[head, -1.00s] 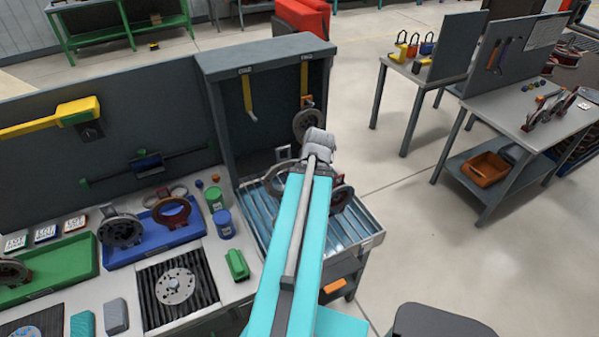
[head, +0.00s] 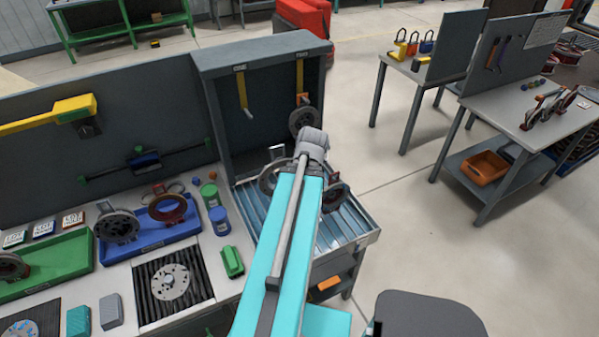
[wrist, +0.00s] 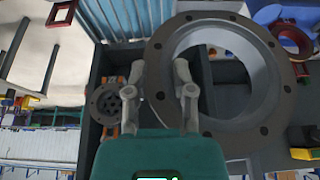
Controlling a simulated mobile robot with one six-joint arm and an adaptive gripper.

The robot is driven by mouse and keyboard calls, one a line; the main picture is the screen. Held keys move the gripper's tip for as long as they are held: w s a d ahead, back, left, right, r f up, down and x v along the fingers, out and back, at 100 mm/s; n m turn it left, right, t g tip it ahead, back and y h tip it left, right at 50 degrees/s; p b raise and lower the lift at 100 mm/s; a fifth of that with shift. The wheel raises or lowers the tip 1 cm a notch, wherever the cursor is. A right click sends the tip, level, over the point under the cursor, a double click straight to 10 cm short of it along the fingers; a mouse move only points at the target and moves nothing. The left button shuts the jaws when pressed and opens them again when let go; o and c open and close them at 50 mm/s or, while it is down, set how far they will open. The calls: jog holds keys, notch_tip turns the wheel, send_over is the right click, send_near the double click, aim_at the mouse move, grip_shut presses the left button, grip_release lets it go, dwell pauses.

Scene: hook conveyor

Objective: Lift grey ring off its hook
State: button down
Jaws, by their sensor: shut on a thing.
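The grey ring (wrist: 270,75), a wide flat flange with bolt holes, fills the right of the wrist view. My gripper (wrist: 160,75) is shut on its left rim, with a finger on each side. In the head view part of the ring (head: 267,182) shows left of my arm, in front of the booth and over the roller bed. The left yellow hook (head: 245,98) hangs empty, apart from the ring. The right orange hook (head: 303,98) carries a dark disc (head: 303,121). My fingertips are hidden in the head view.
The roller bed (head: 345,240) lies beneath, with a dark reddish part (head: 334,194) on it. The booth (head: 265,60) surrounds the hooks. A blue tray (head: 150,240) with round parts and green and blue cans stand to the left.

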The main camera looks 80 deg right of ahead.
jog(key=shift+r+p, duration=1.45)
jog(key=shift+r, duration=0.05)
jog(key=shift+f, duration=0.2)
